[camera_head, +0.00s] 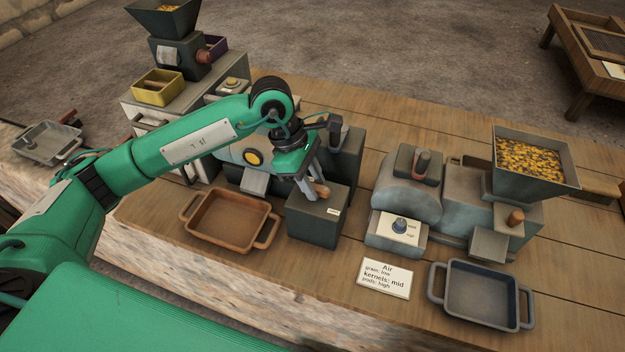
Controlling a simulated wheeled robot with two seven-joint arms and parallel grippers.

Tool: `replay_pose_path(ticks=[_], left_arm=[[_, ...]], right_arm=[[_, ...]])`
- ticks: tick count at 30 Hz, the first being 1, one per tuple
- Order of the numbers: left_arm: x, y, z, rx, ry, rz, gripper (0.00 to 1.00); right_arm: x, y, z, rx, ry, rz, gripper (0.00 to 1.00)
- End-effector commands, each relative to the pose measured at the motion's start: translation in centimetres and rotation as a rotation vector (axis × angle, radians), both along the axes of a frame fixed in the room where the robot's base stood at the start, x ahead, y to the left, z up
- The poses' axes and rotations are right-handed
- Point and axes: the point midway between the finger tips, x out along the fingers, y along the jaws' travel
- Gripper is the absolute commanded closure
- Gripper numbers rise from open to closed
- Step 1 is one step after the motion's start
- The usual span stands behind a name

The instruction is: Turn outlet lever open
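A dark box (316,220) with a small white label stands on the wooden table, and a short lever with a wooden handle (322,190) shows at its top. I take this for the outlet lever. My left gripper (310,187) reaches down from above, with its fingertips right at the handle. Whether the fingers touch or grip the handle, I cannot tell. The gripper hides part of the lever and the machine behind it. Another wooden-tipped knob (516,216) shows on the right machine, below a hopper of yellow kernels (528,155). My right gripper is not in view.
An empty brown tray (226,219) lies left of the box; a dark blue tray (482,294) lies at the right front. A hopper machine (177,52) and yellow bin (158,88) are at back left.

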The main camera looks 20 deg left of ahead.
Motion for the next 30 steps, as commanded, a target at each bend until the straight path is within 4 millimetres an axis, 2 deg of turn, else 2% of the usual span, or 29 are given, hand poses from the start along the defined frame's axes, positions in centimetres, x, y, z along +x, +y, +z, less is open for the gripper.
replay_pose_path(ticks=[10, 14, 19, 24, 30], left_arm=[[0.0, 0.1, 0.1, 0.000, 0.000, 0.001, 0.60], [0.1, 0.5, 1.1, -0.001, -0.001, 0.003, 0.60], [0.2, 1.8, 4.2, 0.000, -0.004, 0.004, 0.60], [0.2, 3.3, 7.9, 0.000, -0.004, 0.002, 0.60], [0.3, 4.7, 11.2, 0.000, -0.001, 0.002, 0.60]], right_arm=[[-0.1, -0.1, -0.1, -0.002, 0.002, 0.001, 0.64], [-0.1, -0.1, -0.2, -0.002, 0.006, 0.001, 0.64], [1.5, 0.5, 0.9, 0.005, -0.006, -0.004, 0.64], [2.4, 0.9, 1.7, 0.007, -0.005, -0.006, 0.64], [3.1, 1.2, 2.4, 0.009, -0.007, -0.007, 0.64]])
